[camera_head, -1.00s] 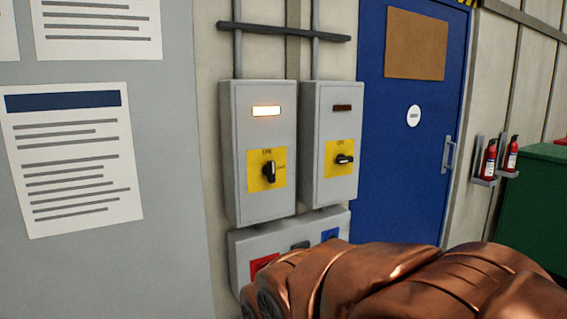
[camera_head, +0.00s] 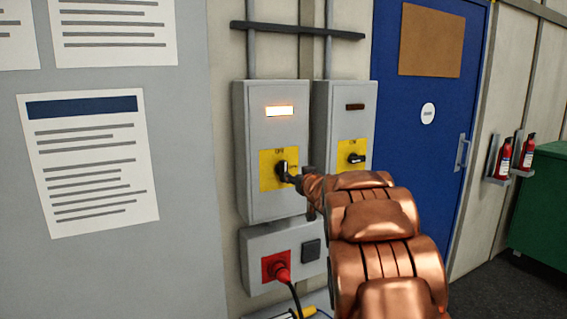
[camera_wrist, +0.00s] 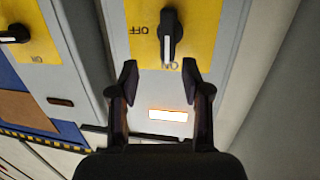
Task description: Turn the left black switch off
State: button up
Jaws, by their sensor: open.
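The left black switch (camera_head: 282,170) sits on a yellow plate on the left grey box, below a lit lamp (camera_head: 279,111). In the wrist view, which appears upside down, the left switch (camera_wrist: 171,36) stands upright, its white mark toward "ON"; "OFF" is printed at its side. My gripper (camera_head: 293,178) is right by this switch in the head view. In the wrist view my gripper (camera_wrist: 160,68) is open, its two fingers apart with nothing between them, the switch just ahead of the tips. I cannot tell whether they touch it.
The right switch (camera_head: 355,158) lies horizontal on the right box, under a dark lamp (camera_head: 355,106). A lower box holds a red plug (camera_head: 281,272) with a cable. A blue door (camera_head: 424,110) and fire extinguishers (camera_head: 527,152) are at right.

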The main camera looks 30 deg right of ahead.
aim_at(286, 165)
jog(key=shift+w+d+r+n+t+y+p, duration=0.25)
jog(key=shift+w+y+p, duration=0.15)
jog(key=shift+w, duration=1.2)
jog(key=shift+w+d+r+n+t+y+p, duration=0.15)
jog(key=shift+w+n+t+y+p, duration=0.25)
jog(key=shift+w, duration=1.25)
jog(key=shift+w+d+r+n+t+y+p, duration=0.2)
jog(key=shift+w+y+p, duration=0.25)
jog(key=shift+w, duration=1.15)
grip_shut()
